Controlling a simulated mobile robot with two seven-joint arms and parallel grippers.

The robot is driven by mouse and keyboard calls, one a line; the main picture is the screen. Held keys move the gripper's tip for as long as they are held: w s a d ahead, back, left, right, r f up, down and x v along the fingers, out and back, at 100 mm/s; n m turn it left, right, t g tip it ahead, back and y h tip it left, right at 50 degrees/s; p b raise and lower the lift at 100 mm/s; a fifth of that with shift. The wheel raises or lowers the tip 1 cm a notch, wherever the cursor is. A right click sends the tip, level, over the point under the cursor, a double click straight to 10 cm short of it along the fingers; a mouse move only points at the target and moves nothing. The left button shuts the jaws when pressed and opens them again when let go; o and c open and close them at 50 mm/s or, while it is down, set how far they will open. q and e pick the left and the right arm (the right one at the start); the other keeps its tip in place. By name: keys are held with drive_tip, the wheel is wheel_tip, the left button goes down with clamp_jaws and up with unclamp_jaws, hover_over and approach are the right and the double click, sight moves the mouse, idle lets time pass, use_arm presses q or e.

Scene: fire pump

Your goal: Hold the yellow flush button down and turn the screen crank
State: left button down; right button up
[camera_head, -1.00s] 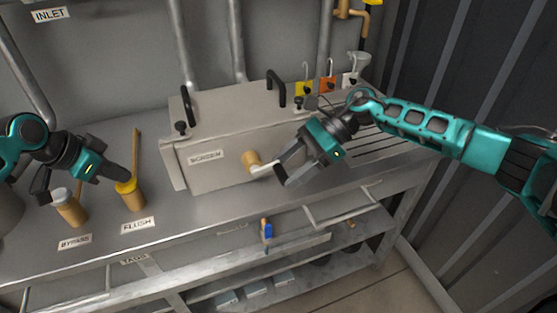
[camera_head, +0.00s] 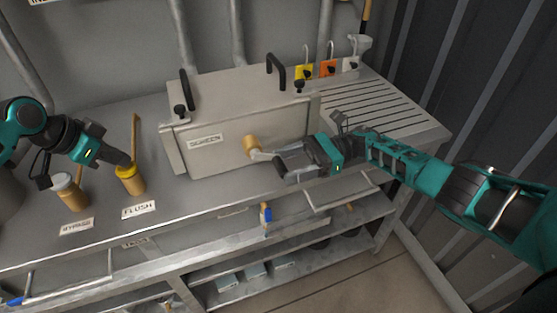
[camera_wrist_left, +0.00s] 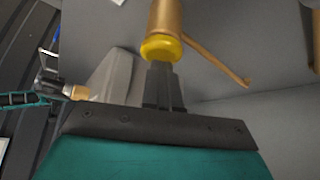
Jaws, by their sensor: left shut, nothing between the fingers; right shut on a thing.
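The yellow flush button (camera_head: 125,171) tops a brass post behind the FLUSH label; it also shows in the left wrist view (camera_wrist_left: 161,48). My left gripper (camera_head: 126,163) is shut and empty, its fingertips at the button's top; whether the button is pressed down I cannot tell. The screen box (camera_head: 220,155) stands at the middle of the bench, with the crank's brass hub (camera_head: 251,144) on its front. The crank's pale arm (camera_head: 262,156) runs right from the hub. My right gripper (camera_head: 277,160) is shut on the crank's end, which its fingers mostly hide.
The white-capped bypass post (camera_head: 68,188) stands left of the flush post. A shelf with a blue-handled item (camera_head: 265,214) lies below the bench edge. A corrugated wall rises at right.

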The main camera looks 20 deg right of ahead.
drive_tip(key=shift+s+a+f+g, duration=0.2)
drive_tip(key=shift+s+f+g, duration=0.05)
drive_tip(key=shift+s+g, duration=0.15)
drive_tip(key=o, duration=0.7)
drive_tip(key=shift+o, duration=0.9)
drive_tip(key=shift+r, duration=0.1)
